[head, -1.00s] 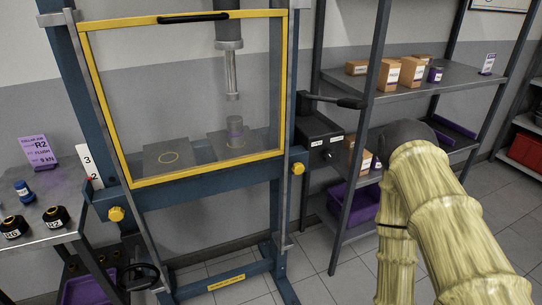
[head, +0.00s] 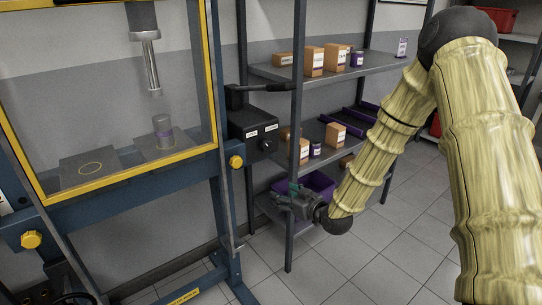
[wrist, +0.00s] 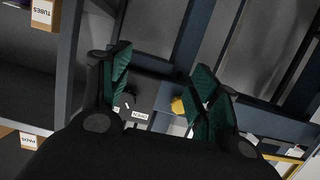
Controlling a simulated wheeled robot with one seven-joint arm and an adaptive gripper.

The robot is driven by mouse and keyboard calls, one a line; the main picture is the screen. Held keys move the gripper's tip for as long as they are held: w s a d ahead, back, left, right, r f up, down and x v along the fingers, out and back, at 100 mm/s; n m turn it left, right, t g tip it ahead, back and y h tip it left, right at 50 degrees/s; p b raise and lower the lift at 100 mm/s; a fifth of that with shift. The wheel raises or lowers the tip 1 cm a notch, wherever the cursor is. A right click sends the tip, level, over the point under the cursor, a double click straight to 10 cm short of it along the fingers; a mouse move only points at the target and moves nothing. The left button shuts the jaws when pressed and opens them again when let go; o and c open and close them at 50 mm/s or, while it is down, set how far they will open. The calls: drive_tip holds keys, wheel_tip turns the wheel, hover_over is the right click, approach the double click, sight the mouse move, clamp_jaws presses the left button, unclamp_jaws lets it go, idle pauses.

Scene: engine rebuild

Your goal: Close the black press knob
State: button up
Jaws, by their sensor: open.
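The black press knob (head: 267,145) is small and sits on the front of a black box (head: 246,131) with white labels, on the right side of the blue press. I cannot tell its setting. My gripper (head: 285,197) is below and to the right of the box in the head view, apart from it, near the shelf post. In the wrist view my gripper (wrist: 163,88) is open and empty, with green pads on both fingers. The black box (wrist: 142,92) and its labels show between the fingers, farther off.
A black lever (head: 258,87) sticks out above the box. A yellow-framed guard (head: 120,176) covers the press front. A grey shelf post (head: 297,150) stands close to my gripper. Shelves with cartons (head: 315,60) and a purple bin (head: 318,183) are behind. The floor at right is clear.

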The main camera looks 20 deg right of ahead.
sight(269, 146)
drive_tip(key=w+d+r+n+t+y+b, duration=0.1)
drive_tip(key=w+d+r, duration=0.1)
drive_tip(key=r, duration=0.3)
drive_tip(key=w+d+r+n+t, duration=0.1)
drive_tip(key=w+r+t, duration=0.15)
drive_tip(key=r, duration=0.25)
drive_tip(key=shift+g, duration=0.35)
drive_tip(key=x, duration=1)
drive_tip(key=shift+w+a+p, duration=0.25)
drive_tip(key=shift+w+p, duration=0.05)
drive_tip(key=c, duration=1)
